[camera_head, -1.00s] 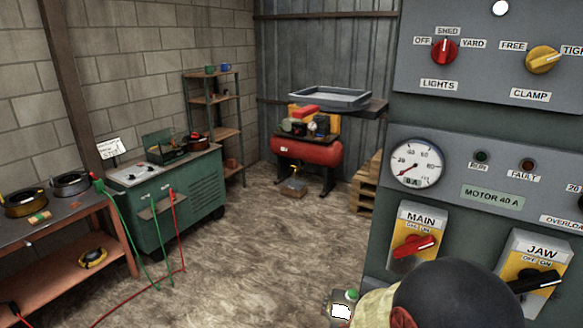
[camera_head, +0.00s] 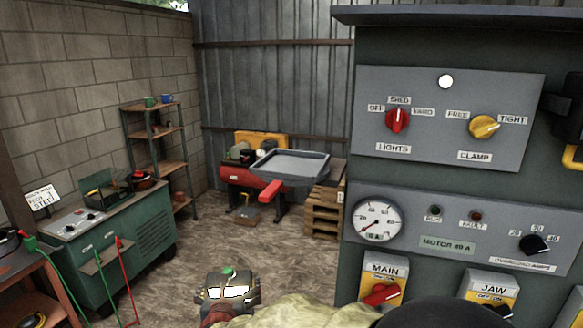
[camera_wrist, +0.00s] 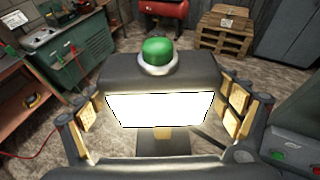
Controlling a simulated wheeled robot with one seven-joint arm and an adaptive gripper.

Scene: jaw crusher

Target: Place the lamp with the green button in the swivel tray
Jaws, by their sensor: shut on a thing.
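The lamp with the green button (camera_wrist: 160,108) is a dark block with a bright white lit panel and a green domed button on top. It also shows in the head view (camera_head: 228,272), low in the middle. My gripper (camera_wrist: 162,106) is shut on the lamp, with yellow-padded fingers at its left and right sides. The swivel tray (camera_head: 290,164) is a shallow grey tray with a raised rim and a red handle at its front. It stands farther back by the metal wall and looks empty. The lamp is in the air, well apart from the tray.
A control cabinet (camera_head: 450,175) with switches and a gauge fills the right side. Wooden pallets (camera_head: 324,210) and a red compressor (camera_head: 240,177) are near the tray. A green bench (camera_head: 110,235) and a shelf rack (camera_head: 160,150) stand at left. Open floor lies between.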

